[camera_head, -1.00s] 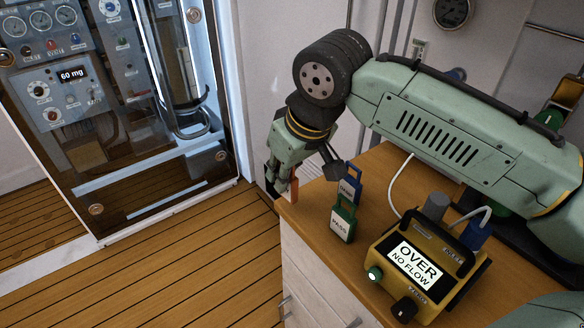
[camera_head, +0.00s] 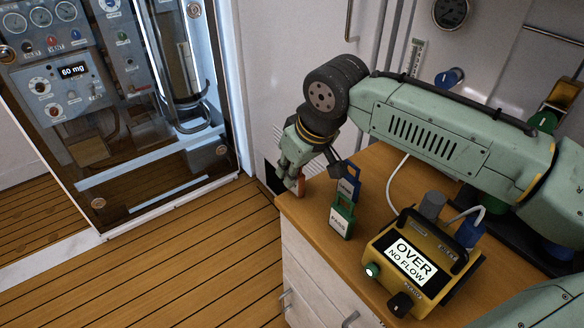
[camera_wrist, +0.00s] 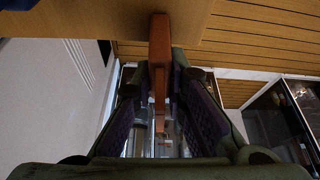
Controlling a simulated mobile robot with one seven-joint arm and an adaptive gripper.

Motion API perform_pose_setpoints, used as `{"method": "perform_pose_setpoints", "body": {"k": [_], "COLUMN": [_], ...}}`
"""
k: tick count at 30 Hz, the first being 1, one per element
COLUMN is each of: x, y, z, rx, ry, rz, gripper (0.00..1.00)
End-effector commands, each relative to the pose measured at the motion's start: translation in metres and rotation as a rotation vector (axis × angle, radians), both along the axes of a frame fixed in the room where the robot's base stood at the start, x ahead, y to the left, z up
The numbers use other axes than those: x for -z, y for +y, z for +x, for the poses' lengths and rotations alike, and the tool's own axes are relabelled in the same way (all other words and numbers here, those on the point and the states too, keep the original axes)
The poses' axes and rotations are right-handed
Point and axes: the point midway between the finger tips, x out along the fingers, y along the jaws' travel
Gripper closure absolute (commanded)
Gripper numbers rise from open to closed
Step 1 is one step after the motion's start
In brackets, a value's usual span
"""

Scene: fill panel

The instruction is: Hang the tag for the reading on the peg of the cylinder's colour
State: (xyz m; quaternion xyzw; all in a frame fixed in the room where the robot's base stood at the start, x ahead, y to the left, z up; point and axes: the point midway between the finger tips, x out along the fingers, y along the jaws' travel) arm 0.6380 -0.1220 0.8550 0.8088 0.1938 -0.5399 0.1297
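An orange tag (camera_head: 300,185) stands at the table's far left corner. It also shows in the wrist view (camera_wrist: 160,55), between the finger pads. My gripper (camera_head: 292,176) is down around this tag, its fingers apart on either side; firm contact is not visible. A blue tag (camera_head: 346,184) and a green tag (camera_head: 341,218) stand to its right; their small lettering is hard to read. The yellow meter (camera_head: 452,268) has a screen reading "OVER NO FLOW". A blue round fitting (camera_head: 449,78), perhaps a peg, is on the back wall. The cylinder cannot be made out for sure.
A glass-fronted cabinet (camera_head: 100,205) reading "60 mg" stands at the left. A grey cylindrical part (camera_head: 433,205) and a blue one (camera_head: 470,233) with a white hose sit behind the meter. A gauge (camera_head: 452,12) is on the wall. Wooden floor lies left of the table.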

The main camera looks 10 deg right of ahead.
Motion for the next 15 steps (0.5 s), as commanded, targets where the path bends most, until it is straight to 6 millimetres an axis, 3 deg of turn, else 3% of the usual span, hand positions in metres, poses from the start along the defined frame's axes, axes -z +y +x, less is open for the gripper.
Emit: {"method": "perform_pose_setpoints", "body": {"k": [9, 15], "x": [-0.0004, -0.0004], "y": [0.0002, 0.0002], "z": [-0.0001, -0.0001], "rx": [0.000, 0.000], "ry": [0.000, 0.000], "rz": [0.000, 0.000], "gripper": [0.67, 0.67]}}
